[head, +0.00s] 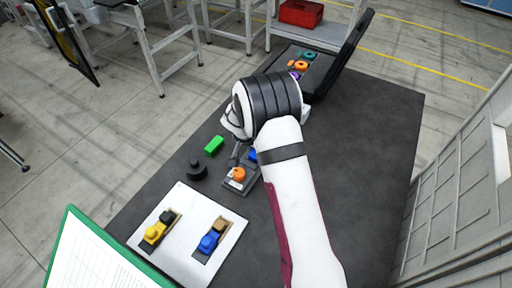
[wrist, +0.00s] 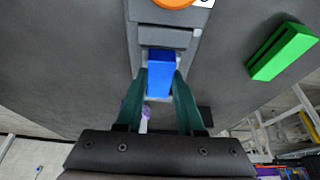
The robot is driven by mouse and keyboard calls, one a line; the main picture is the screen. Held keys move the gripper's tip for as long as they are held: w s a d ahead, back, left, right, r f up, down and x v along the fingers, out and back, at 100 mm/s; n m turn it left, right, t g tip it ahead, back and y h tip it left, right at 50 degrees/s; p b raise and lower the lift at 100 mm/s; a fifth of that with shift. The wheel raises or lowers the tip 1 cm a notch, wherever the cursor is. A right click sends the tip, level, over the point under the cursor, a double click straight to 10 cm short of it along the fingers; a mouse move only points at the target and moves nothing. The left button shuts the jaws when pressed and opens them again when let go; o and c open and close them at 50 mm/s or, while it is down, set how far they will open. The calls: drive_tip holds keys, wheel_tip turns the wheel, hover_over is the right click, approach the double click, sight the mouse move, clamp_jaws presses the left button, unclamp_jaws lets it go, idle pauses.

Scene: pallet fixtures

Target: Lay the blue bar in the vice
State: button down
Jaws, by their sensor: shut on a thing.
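The blue bar (wrist: 161,72) is between the two dark green fingers of my gripper (wrist: 160,80), which is shut on it. The bar is at the near part of the grey vice (wrist: 165,36) in the wrist view, over or in its channel; I cannot tell whether it rests on the vice floor. The vice has an orange knob (head: 238,174), cut by the top edge in the wrist view. In the head view a bit of the blue bar (head: 253,155) shows beside my arm, and my arm hides most of the gripper.
A green block (head: 214,145) and a black round knobbed piece (head: 196,169) lie left of the vice. A white plate (head: 186,222) with yellow and blue pieces is at front left. An open dark case (head: 318,68) with coloured parts stands behind. The table's right side is clear.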

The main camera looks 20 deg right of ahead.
drive_tip(key=shift+f, duration=0.2)
drive_tip(key=shift+c, duration=2.2)
unclamp_jaws()
drive_tip(key=shift+o, duration=0.2)
drive_tip(key=o, duration=0.4)
drive_tip(key=shift+c, duration=0.2)
drive_tip(key=shift+r, duration=0.1)
wheel_tip(320, 180, up, 9)
drive_tip(key=shift+f, duration=0.1)
